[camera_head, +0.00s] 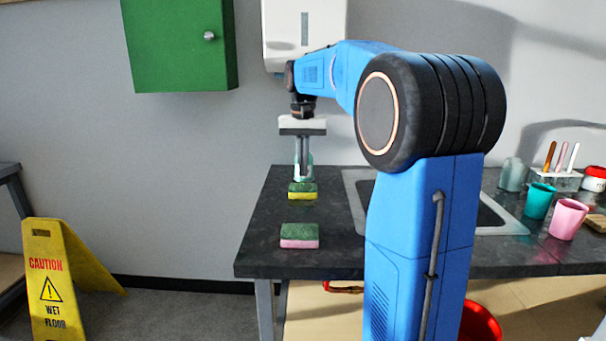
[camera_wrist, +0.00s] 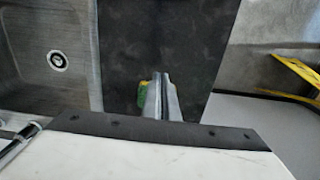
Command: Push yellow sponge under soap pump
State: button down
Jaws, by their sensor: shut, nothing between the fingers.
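The yellow sponge (camera_head: 302,191), with a green scouring layer on top, lies on the dark counter near its left end. In the wrist view a yellow and green patch (camera_wrist: 143,99), likely this sponge, shows partly hidden by the fingers. My gripper (camera_head: 304,178) is shut and empty, pointing down just behind or above the sponge; I cannot tell whether they touch. Its narrow shut fingers also show in the wrist view (camera_wrist: 163,78). A pale, translucent object (camera_head: 296,172), possibly the soap pump, is mostly hidden by the fingers. A white dispenser (camera_head: 280,25) hangs on the wall above.
A pink sponge (camera_head: 300,243) with a green top lies nearer the counter's front edge. A sink (camera_head: 353,185) lies to the right, partly behind my arm. Teal (camera_head: 538,203) and pink (camera_head: 567,219) cups stand farther right. A yellow caution sign (camera_head: 48,275) stands on the floor.

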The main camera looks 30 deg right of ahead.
aim_at(303, 187)
jog(key=c, duration=1.8)
grip_release()
jog(key=shift+r, duration=0.1)
jog(key=o, duration=0.5)
jog(key=shift+w+r+t, duration=0.1)
jog(key=shift+r+t, duration=0.2)
jog(key=shift+c, duration=0.2)
jog(key=o, duration=1.2)
jog(key=r+t, duration=0.1)
jog(key=r+t+h, duration=0.1)
jog(key=r, duration=0.1)
jog(key=r+h, duration=0.1)
jog(key=shift+w+d+r+t, duration=0.25)
jog(key=shift+w+r+t, duration=0.1)
jog(key=shift+w+t, duration=0.05)
jog(key=shift+o, duration=0.2)
jog(key=shift+w+r+h, duration=0.1)
jog(key=shift+r+h, duration=0.2)
jog(key=shift+r, duration=0.05)
jog(key=shift+f, duration=0.1)
jog(key=x, duration=1.7)
jog(key=shift+w, duration=0.3)
jog(key=c, duration=1.1)
